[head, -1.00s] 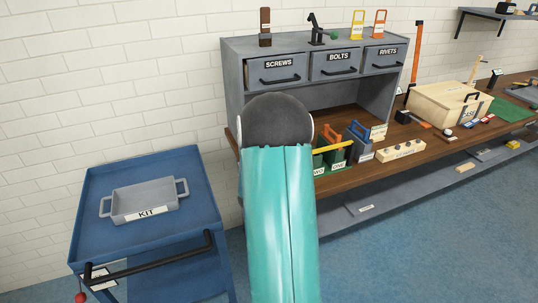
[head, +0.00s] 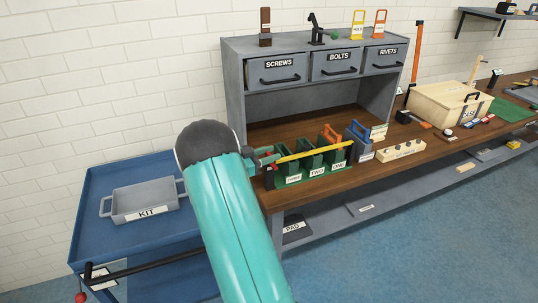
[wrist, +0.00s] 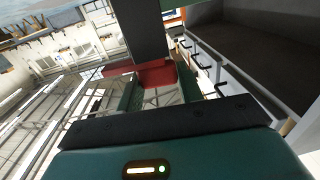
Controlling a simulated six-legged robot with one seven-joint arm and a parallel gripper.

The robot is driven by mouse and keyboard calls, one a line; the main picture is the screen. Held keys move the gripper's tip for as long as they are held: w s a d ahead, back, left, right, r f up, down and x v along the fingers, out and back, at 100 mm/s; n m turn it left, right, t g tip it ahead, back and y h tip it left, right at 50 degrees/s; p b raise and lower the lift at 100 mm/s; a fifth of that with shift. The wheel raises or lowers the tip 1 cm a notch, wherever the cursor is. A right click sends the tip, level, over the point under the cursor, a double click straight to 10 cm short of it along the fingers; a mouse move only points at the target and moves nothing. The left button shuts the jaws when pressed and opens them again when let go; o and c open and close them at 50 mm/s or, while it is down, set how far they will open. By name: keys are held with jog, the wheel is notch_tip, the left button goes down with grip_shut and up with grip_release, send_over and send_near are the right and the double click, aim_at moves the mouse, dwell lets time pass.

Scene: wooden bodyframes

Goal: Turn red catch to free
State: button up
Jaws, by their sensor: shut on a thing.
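The red catch (wrist: 155,74) shows in the wrist view as a small red block between the two dark green fingers of my gripper (wrist: 158,85). My gripper is shut on it. A dark upright bar (wrist: 146,30) stands right behind the red block. In the head view my gripper (head: 264,160) reaches right from my arm to the left end of the green rack (head: 290,183). A yellow bar (head: 315,151) lies along the rack. The catch is small there and partly hidden by my gripper, so its exact angle cannot be told.
The rack has labelled compartments and stands on the wooden bench (head: 285,130). A blue-handled holder (head: 357,138) and a pale block (head: 400,151) stand to its right. A blue cart (head: 95,225) with a grey KIT tray (head: 145,200) is at the left. Drawers are above.

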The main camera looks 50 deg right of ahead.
jog(key=shift+m+g+y, duration=0.4)
jog(key=shift+m+g, duration=0.1)
jog(key=shift+g, duration=0.2)
jog(key=o, duration=1)
jog(key=v, duration=1.3)
jog(key=shift+w+a, duration=0.25)
